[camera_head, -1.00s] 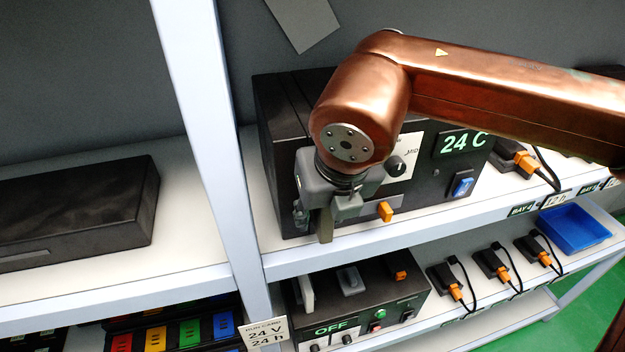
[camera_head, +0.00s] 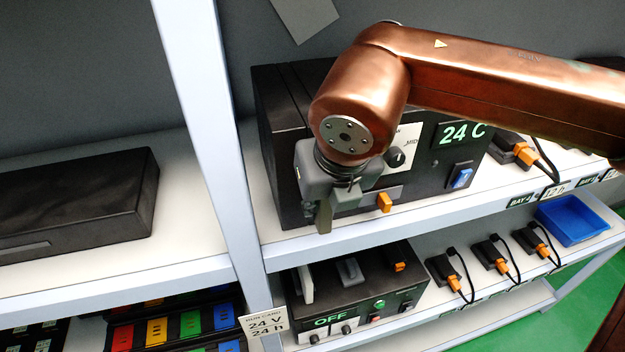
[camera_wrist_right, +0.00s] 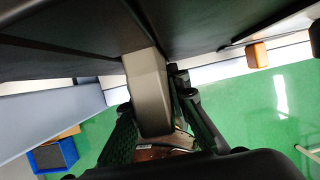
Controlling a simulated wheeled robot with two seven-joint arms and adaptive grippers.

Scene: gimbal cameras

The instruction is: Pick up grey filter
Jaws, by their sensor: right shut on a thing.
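The grey filter (camera_wrist_right: 147,92) is a plain grey-beige slab in the right wrist view. It sits between the two dark fingers of my right gripper (camera_wrist_right: 155,115), which is shut on it. Its far end meets the dark casing of a unit; I cannot tell whether it is still seated there. In the head view my right gripper (camera_head: 325,205) is at the front left of the black 24 C unit (camera_head: 290,140). A narrow grey-green piece shows at its lower end, and the gripper hides most of the filter. My left gripper is not in view.
The unit stands on a white shelf, with a pale post (camera_head: 200,130) on its left and an orange knob (camera_head: 384,202) low on its front. An OFF unit (camera_head: 365,285) is on the shelf below. A blue tray (camera_head: 572,220) is at right.

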